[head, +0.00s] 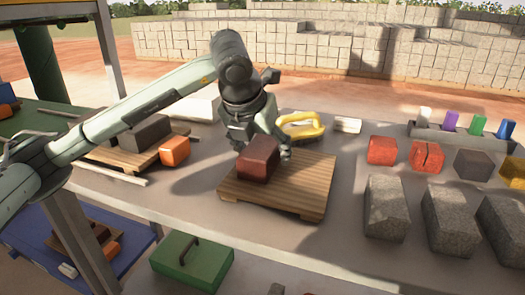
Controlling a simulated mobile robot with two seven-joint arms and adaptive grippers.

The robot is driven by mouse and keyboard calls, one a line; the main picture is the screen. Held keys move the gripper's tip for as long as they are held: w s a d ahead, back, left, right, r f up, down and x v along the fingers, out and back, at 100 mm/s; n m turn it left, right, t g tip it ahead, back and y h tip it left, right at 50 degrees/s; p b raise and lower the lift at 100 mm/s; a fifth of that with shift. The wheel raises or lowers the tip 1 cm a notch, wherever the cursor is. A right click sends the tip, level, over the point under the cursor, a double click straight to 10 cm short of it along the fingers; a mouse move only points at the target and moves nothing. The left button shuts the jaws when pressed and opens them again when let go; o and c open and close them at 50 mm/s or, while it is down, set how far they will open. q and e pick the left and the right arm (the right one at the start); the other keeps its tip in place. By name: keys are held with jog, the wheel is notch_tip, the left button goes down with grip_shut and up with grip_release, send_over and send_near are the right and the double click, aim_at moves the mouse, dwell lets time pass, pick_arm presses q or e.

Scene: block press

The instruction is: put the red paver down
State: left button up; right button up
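The dark red paver (257,162) is in the middle of the head view, at the left part of a slatted wooden pallet (300,192). My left gripper (262,141) reaches down over it from behind, with a finger at each side, and looks shut on it. The paver's far side is hidden by the gripper. I cannot tell whether its underside touches the slats or sits just above them. The right half of the pallet is bare. My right gripper does not show.
A red block (382,150), a cracked red block (427,156) and several grey blocks (387,207) stand to the right.

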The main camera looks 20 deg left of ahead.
pick_arm(q)
jog(key=v, duration=1.2)
dwell(0.4)
